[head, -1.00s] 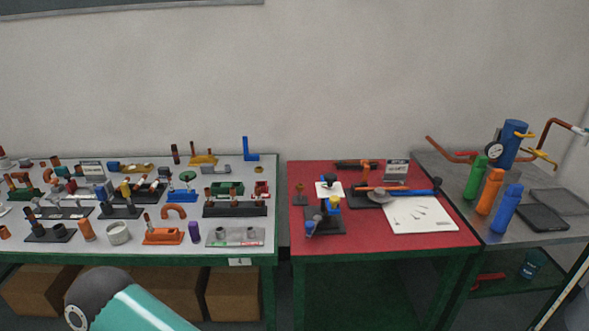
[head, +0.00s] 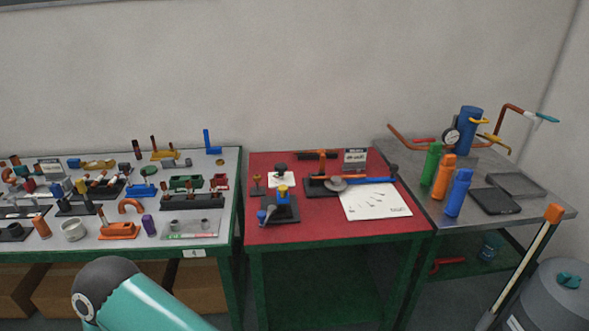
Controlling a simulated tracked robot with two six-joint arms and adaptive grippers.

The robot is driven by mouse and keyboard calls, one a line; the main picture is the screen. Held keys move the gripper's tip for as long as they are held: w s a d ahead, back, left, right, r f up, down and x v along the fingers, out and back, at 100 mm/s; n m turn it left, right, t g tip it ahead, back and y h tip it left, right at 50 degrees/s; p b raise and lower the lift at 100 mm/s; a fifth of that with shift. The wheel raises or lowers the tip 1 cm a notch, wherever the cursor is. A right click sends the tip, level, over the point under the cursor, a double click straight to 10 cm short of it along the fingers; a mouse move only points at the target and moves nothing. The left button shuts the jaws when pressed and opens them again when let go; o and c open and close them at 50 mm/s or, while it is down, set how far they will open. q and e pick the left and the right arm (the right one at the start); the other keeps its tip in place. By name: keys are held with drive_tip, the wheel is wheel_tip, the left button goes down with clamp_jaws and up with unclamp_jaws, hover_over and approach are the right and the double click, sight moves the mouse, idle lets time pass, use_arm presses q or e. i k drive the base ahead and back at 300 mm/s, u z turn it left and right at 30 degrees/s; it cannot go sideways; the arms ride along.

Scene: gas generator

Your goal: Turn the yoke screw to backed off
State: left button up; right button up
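On the red table (head: 320,226), a small device with blue and yellow parts (head: 283,195) stands on a black base plate (head: 287,212). A grey-blue piece (head: 265,214) sits at its left front. Behind it a dark part (head: 281,171) stands on a white card. Neither gripper is in view. Only a teal link of my own arm shows at the bottom left.
A blue-handled tool (head: 362,181) and a white sheet (head: 376,202) lie at the red table's right. The left grey table (head: 185,249) is crowded with fittings. The right metal table (head: 480,222) holds green, orange and blue bottles. A grey tank (head: 552,305) stands at the lower right.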

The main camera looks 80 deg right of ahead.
sight(281, 167)
drive_tip(key=z, duration=0.05)
drive_tip(key=k, duration=1.65)
drive_tip(key=u, duration=0.45)
drive_tip(key=i, duration=0.1)
drive_tip(key=z, duration=2)
drive_tip(key=i, duration=0.9)
